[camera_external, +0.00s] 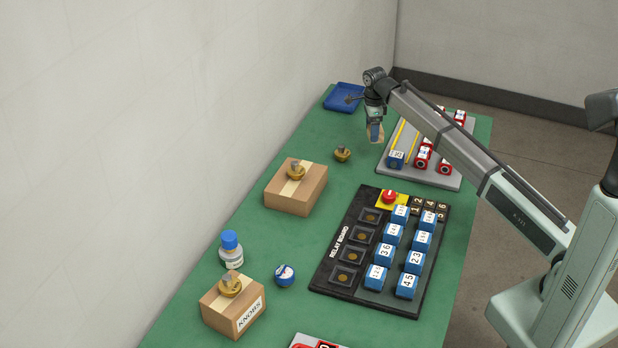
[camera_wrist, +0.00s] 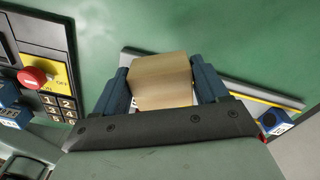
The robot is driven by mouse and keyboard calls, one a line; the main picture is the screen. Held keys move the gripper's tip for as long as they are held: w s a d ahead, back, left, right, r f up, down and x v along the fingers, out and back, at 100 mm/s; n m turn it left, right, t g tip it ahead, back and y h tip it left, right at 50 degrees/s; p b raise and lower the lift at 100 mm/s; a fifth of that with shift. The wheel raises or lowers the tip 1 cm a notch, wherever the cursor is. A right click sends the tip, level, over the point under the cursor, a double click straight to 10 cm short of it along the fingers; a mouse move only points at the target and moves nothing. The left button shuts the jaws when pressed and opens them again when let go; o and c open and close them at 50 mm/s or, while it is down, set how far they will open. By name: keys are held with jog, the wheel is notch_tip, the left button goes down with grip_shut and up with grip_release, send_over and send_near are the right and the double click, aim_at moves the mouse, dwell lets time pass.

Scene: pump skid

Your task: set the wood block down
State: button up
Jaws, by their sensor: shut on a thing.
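The wood block (camera_wrist: 162,80) is a pale tan block held between the two blue fingers of my gripper (camera_wrist: 165,85) in the wrist view. In the external view my gripper (camera_external: 375,130) points down at the far part of the green table, with the wood block (camera_external: 376,135) at its fingertips. The block appears to be above the table, near the left edge of the grey tray (camera_external: 440,180). The exact gap below the block cannot be told.
A brass knob (camera_external: 342,154) stands left of my gripper, and a blue tray (camera_external: 344,98) lies behind it. The grey tray carries blue and red blocks. The black relay board (camera_external: 325,272) and a cardboard box (camera_external: 296,197) are nearer. Green table (camera_external: 335,195) between them is bare.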

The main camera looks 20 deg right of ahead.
jog(key=w+d, duration=0.2)
jog(key=w, duration=0.7)
jog(key=shift+m, duration=0.4)
jog(key=shift+s+d+f, duration=0.1)
jog(key=shift+f, duration=4.5)
jog(key=shift+f, duration=0.15)
jog(key=o, duration=1.1)
notch_tip(320, 180, up, 12)
jog(key=shift+r, duration=0.15)
jog(key=shift+d, duration=0.1)
